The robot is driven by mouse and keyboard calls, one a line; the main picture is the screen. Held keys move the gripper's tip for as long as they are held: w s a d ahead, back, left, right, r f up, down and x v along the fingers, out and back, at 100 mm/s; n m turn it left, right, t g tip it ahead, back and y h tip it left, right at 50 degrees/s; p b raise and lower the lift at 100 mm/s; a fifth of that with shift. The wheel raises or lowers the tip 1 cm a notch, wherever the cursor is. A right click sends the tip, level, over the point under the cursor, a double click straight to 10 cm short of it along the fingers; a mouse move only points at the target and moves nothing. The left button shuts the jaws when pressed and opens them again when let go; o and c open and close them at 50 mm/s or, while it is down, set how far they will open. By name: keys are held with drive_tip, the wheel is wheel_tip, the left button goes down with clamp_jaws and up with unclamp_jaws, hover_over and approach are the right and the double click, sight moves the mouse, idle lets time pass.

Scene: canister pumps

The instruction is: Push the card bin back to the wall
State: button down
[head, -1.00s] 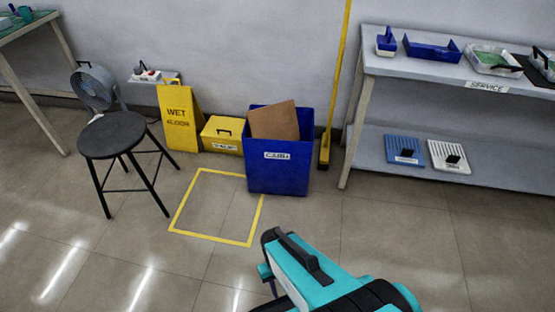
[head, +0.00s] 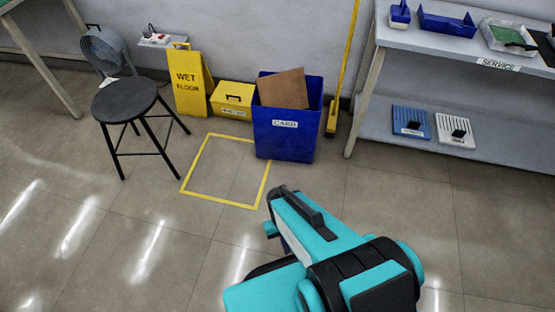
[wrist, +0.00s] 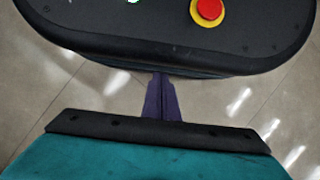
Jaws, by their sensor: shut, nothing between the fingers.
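The card bin (head: 287,135) is a blue open-topped box with a white CARD label, standing upright on the floor near the wall in the head view. A brown cardboard sheet (head: 283,90) sticks out of its top. The bin stands just right of the yellow floor outline (head: 219,203). My gripper shows in the wrist view, its purple fingers (wrist: 161,98) together with nothing between them, above bare floor. In the head view my teal arm is well in front of the bin, apart from it, and mostly hides the gripper.
A yellow box (head: 232,98) and a wet floor sign (head: 189,82) stand left of the bin. A black stool (head: 125,100) and a fan (head: 104,50) are farther left. A yellow broom (head: 333,118) and the service shelf (head: 460,100) stand to the right. Floor before the bin is clear.

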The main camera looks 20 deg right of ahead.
wheel_tip(320, 180, up, 13)
drive_tip(key=s+p, duration=0.1)
drive_tip(key=p, duration=1)
drive_tip(key=shift+g, duration=0.3)
drive_tip(key=shift+d+r, duration=0.1)
